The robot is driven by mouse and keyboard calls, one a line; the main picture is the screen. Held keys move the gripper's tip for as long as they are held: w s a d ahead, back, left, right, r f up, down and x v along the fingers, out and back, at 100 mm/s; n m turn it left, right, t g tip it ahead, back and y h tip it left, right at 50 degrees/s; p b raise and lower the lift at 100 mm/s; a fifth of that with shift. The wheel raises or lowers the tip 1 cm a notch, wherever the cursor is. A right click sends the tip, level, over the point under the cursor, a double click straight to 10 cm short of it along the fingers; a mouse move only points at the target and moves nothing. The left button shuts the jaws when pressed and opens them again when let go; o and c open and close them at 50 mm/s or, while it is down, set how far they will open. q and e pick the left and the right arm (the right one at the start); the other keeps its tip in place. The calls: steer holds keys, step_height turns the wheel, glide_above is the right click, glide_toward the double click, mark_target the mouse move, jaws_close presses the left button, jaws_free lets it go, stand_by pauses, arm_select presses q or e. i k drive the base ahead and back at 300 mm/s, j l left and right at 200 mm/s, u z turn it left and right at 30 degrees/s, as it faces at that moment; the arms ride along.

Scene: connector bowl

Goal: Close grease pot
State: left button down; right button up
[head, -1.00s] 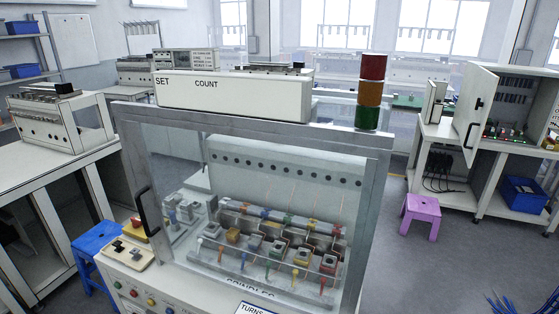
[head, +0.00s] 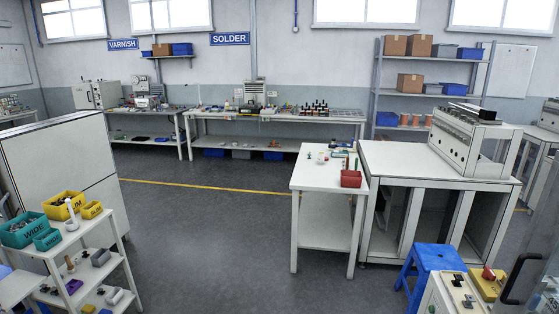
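I cannot make out a grease pot for certain in the head view. Small items (head: 322,158) stand on the white side table (head: 312,183) in the middle, too small to tell apart. More small items and bottles crowd the bench (head: 215,113) under the SOLDER sign (head: 230,39), also too small to tell. Neither of my grippers is in view.
A shelved cart (head: 75,240) with green and yellow bins stands front left. A red bin (head: 351,179) sits on the side table, beside a larger bench (head: 400,165). A blue stool (head: 432,262) stands front right. Grey floor (head: 215,240) is open in the middle.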

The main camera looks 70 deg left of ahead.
mark_target(320, 156)
steer(key=u, duration=1.95)
steer(key=i+j+u, duration=0.25)
steer(key=i, duration=0.3)
steer(key=i+j+u, duration=0.25)
steer(key=i, duration=0.35)
steer(key=i+l+u, duration=0.1)
steer(key=i, duration=0.7)
steer(key=i+l+u, duration=0.15)
steer(key=i, duration=0.65)
steer(key=i+u, duration=0.2)
steer(key=i, duration=1.4)
steer(key=i+z, duration=0.35)
steer(key=i+j+z, duration=0.15)
steer(key=i+z, duration=0.2)
steer(key=i+j+z, duration=0.35)
steer(key=i, duration=0.15)
steer(key=i+z, duration=0.25)
steer(key=z, duration=0.2)
steer(key=i+j+z, duration=0.15)
steer(key=z, duration=0.3)
steer(key=i+j+z, duration=0.2)
steer(key=z, duration=0.25)
steer(key=i+j, duration=0.05)
steer(key=i, duration=0.05)
